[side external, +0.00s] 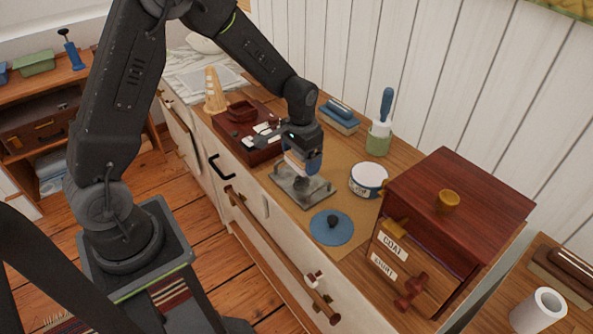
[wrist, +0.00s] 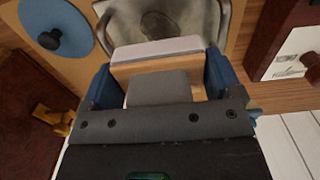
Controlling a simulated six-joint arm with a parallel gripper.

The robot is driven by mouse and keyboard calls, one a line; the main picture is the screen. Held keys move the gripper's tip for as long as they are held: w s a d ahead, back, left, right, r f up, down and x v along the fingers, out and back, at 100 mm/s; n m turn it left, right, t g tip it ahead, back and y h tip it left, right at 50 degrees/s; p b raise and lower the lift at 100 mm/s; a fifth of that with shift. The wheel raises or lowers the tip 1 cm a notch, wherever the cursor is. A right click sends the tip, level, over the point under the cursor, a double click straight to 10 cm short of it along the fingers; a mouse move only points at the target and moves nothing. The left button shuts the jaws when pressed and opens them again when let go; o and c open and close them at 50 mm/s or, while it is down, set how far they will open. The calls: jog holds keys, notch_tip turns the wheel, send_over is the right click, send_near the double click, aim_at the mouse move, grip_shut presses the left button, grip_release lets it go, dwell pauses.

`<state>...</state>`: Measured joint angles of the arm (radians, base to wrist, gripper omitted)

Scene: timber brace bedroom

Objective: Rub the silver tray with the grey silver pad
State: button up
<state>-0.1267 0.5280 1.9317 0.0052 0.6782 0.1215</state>
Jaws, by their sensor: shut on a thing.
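The silver tray (side external: 318,197) lies flat on the dresser top, with dark tarnish patches on its face. It also shows in the wrist view (wrist: 222,18), partly hidden by the pad. My gripper (side external: 302,160) is over the tray's far part, pointing down. In the wrist view its blue fingers (wrist: 160,82) are shut on the silver pad (wrist: 158,48), a block with a pale grey face, a wooden body and a grey grip. The pad (side external: 294,165) is at or just above the tray; I cannot tell whether they touch.
A white tin (side external: 369,181) and a blue disc with a dark knob (side external: 326,235) stand close to the tray. A dark red box (side external: 259,153) lies behind it. A green pot (side external: 378,142), a blue-topped block (side external: 338,124) and a red-brown cabinet (side external: 470,205) stand around.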

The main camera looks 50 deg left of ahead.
aim_at(291, 187)
jog(key=w+r, duration=0.1)
jog(key=w, duration=0.4)
jog(key=shift+s+a+f, duration=0.15)
jog(key=shift+f, duration=1.5)
jog(key=shift+s+a+f, duration=0.1)
jog(key=shift+s+f, duration=0.05)
jog(key=shift+f, duration=1.45)
jog(key=shift+s+f, duration=0.55)
jog(key=shift+c, duration=0.4)
jog(key=shift+s, duration=3.1)
jog(key=shift+w, duration=3.5)
jog(key=shift+w+r, duration=0.1)
jog(key=shift+w, duration=0.2)
notch_tip(291, 187, up, 8)
jog(key=shift+s, duration=0.1)
